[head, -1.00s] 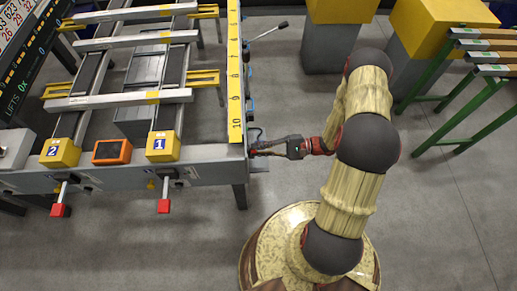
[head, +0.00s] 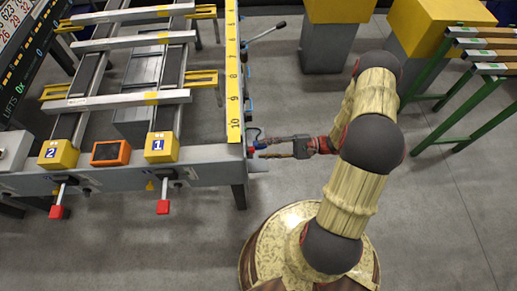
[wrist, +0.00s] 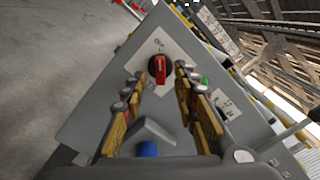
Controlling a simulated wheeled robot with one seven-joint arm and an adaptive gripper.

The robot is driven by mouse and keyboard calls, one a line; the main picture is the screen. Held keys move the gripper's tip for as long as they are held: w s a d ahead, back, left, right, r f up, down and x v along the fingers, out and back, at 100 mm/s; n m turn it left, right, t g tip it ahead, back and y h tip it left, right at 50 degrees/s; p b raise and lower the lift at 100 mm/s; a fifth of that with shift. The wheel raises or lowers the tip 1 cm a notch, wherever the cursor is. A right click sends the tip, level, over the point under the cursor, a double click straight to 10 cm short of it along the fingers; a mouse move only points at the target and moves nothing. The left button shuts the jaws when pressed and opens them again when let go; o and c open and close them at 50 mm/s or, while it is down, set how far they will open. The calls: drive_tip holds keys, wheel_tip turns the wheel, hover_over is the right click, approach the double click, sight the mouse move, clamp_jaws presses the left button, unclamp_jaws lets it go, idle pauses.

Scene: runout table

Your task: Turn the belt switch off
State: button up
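The belt switch (wrist: 160,69) is a red rotary handle on a round black disc, set on a white plate on the grey end panel (wrist: 90,130) of the table. In the wrist view the handle stands nearly upright in the picture. The small lettering around it is too blurred to read surely. My gripper (wrist: 159,86) is open, with its tan-padded fingers on either side of the switch and a gap visible around the handle. In the head view my gripper (head: 264,148) is at the table's right end, level with its near corner.
A blue button (wrist: 147,149) sits low on the same panel, and a green one (wrist: 205,81) is to the right. A lever (head: 265,31) juts from the table's end farther back. Yellow-topped bins (head: 340,12) and a green-legged rack (head: 462,100) stand right. Floor between is clear.

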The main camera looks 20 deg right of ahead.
drive_tip(key=v, duration=0.8)
drive_tip(key=shift+d, duration=0.4)
drive_tip(key=shift+s, duration=0.1)
